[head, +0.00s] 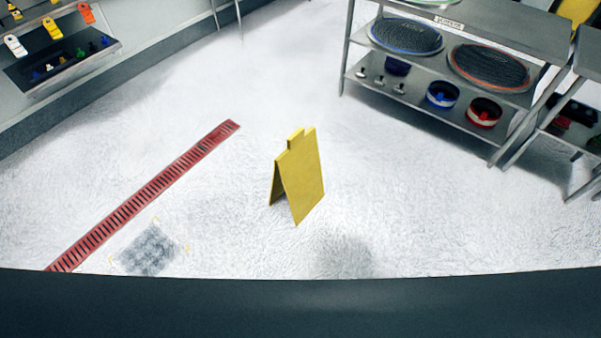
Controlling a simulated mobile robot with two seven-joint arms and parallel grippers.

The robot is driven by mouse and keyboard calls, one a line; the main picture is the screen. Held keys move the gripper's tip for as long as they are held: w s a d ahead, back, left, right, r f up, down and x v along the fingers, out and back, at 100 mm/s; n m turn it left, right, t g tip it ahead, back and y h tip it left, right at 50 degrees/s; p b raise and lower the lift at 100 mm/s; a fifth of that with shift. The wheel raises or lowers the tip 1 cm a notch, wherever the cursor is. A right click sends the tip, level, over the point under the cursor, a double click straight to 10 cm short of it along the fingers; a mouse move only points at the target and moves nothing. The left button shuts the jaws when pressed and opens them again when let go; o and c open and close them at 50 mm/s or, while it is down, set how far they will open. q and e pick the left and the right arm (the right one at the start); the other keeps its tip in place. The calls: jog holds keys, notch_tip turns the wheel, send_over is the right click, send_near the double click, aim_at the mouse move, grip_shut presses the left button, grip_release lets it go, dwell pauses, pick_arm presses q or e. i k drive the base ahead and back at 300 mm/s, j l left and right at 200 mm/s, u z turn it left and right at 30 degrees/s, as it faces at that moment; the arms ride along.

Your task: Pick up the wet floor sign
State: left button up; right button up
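The wet floor sign (304,181) is a plain yellow A-frame board. It stands upright and unfolded on the pale floor near the middle of the head view, with a small handle tab at its top. Its near panel faces me and shows no readable marking. Part of its far panel shows at the left, and the rest is hidden. Neither of my grippers is in view, and nothing touches the sign.
A red floor drain grate (150,193) runs diagonally left of the sign. A dark grey patch (150,249) lies beside it. A metal shelf rack (440,95) with round sieves stands at back right. A wall rack (62,65) is at upper left. Floor around the sign is clear.

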aim_at(297, 172)
jog(key=i+l, duration=0.25)
jog(key=i, duration=0.2)
jog(key=i+l, duration=0.25)
jog(key=i, duration=0.2)
jog(key=i+l, duration=0.25)
jog(key=i, duration=0.2)
